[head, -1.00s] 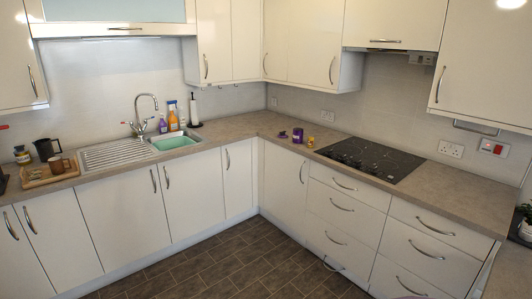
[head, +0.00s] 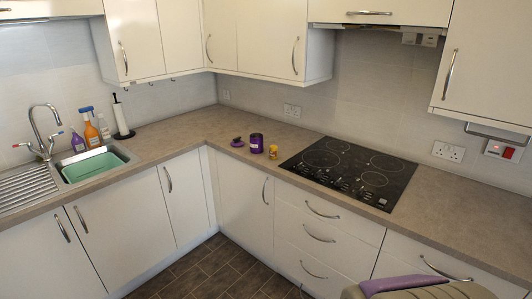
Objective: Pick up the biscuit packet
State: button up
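I cannot make out a biscuit packet for certain in the head view. Three small things stand on the worktop in the corner, left of the hob: a dark purple canister (head: 257,143), a low purple object (head: 237,142) and a small yellow item (head: 273,152). They are too small to read, so I cannot tell whether one is the packet. I see no gripper fingers in this view.
A black hob (head: 348,172) lies right of these things. A sink with a green basin (head: 95,167), bottles (head: 90,130) and a paper towel holder (head: 122,118) are at left. A rounded olive and purple shape (head: 410,289) cuts into the bottom right; I cannot tell what it is.

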aim_at(274, 149)
jog(key=i+j+z, duration=0.1)
jog(key=i+j, duration=0.25)
jog(key=i, duration=0.35)
jog(key=i+j+z, duration=0.1)
jog(key=i+j, duration=0.25)
jog(key=i, duration=0.3)
jog(key=i+j+z, duration=0.1)
jog(key=i+j, duration=0.35)
jog(key=i, duration=0.25)
jog(key=i+j, duration=0.5)
jog(key=i, duration=0.15)
jog(key=l+z, duration=0.05)
